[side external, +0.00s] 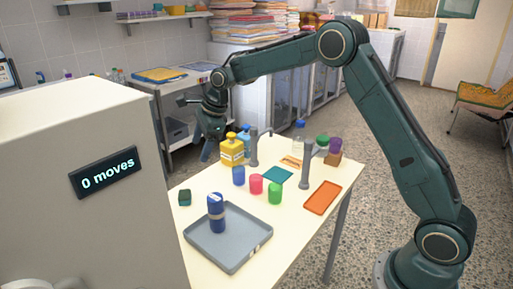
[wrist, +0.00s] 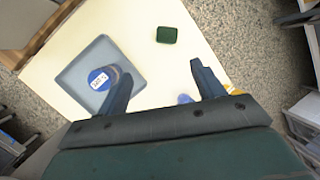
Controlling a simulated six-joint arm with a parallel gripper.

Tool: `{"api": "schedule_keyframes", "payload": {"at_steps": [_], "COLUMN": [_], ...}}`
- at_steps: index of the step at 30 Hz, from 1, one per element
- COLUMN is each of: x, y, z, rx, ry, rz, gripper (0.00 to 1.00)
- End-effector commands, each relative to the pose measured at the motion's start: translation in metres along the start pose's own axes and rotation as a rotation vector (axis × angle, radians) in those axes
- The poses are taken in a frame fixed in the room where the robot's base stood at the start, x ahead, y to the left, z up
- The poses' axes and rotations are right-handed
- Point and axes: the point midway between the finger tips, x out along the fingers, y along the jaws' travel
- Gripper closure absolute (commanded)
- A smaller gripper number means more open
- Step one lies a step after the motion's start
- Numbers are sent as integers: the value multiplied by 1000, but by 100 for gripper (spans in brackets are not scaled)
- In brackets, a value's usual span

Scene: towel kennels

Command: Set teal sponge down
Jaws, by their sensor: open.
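My gripper (side external: 210,150) is open and empty, held above the far left part of the table. In the wrist view its two fingers (wrist: 160,70) are spread wide with bare table between them. A flat teal square (side external: 278,175) lies mid-table.
The grey tray (side external: 243,243) holds an upright blue cylinder (side external: 216,213). Blue, pink and green cups (side external: 256,184) stand mid-table. A yellow bottle (side external: 232,150) stands near my gripper. Two grey posts (side external: 306,166) rise from the table. An orange tray (side external: 322,198) lies right.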

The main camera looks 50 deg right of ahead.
Motion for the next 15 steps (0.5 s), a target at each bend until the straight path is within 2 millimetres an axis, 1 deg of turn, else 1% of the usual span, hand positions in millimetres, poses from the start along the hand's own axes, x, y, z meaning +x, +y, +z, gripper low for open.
{"api": "schedule_keyframes", "payload": {"at_steps": [1,3,8,15], "x": [-17,-36,-77,-131], "y": [6,15,39,80], "z": [2,2,1,-7], "rx": [-56,-140,-333,-618], "ry": [3,10,29,64], "rz": [-11,-21,-43,-69], "gripper": [32,32,32,32]}}
